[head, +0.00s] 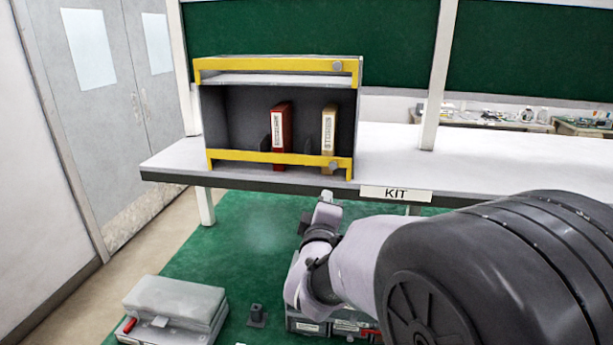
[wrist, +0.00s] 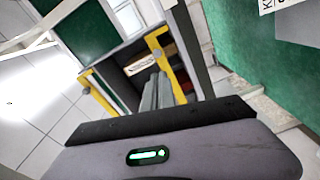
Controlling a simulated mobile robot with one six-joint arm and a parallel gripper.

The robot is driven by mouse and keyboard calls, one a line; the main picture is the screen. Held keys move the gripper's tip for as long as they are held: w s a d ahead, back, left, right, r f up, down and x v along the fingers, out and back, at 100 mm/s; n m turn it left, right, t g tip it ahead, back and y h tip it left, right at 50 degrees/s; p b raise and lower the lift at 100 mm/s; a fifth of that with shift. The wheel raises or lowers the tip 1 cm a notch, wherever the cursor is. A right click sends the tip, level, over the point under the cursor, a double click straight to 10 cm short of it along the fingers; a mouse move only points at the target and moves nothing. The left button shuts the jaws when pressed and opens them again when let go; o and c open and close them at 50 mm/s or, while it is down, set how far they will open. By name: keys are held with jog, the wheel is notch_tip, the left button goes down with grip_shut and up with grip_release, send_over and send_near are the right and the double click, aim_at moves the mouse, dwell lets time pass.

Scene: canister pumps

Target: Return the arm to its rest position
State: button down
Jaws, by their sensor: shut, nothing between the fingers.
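My arm reaches in from the right of the head view, and its end, my gripper (head: 325,203), is above the green surface and below the front edge of the white shelf (head: 400,150). In the wrist view the grey fingers of my gripper (wrist: 157,88) are together, with nothing held between them. They point toward the open grey case with yellow bars (head: 280,64), which appears tilted in the wrist view (wrist: 86,78). A red binder (head: 282,135) and a cream binder (head: 329,140) stand upright inside the case. My arm hides part of the green surface.
A grey lidded box (head: 175,300) sits at the front left of the green surface (head: 235,245), with a small black fixture (head: 257,315) to its right. Another grey case (head: 305,326) is partly behind my arm. A KIT label (head: 395,194) marks the shelf edge.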

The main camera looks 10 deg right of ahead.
jog(key=s+a+f+m+g+y+b, duration=0.1)
jog(key=s+f+m+g, duration=0.3)
jog(key=s, duration=0.7)
jog(key=s+f+m+g+y+b, duration=0.3)
jog(key=s+f+m, duration=0.2)
jog(key=s, duration=0.7)
jog(key=s+a+f+m+g+y+b, duration=0.1)
jog(key=s+f+m+g+y+b, duration=0.1)
jog(key=s+f+m+g, duration=0.2)
jog(key=s+f+m, duration=0.1)
jog(key=s+m, duration=0.2)
jog(key=s, duration=0.5)
jog(key=shift+s+a+f+m+g+y, duration=0.2)
jog(key=shift+a+m+g+y, duration=0.1)
jog(key=shift+m, duration=0.1)
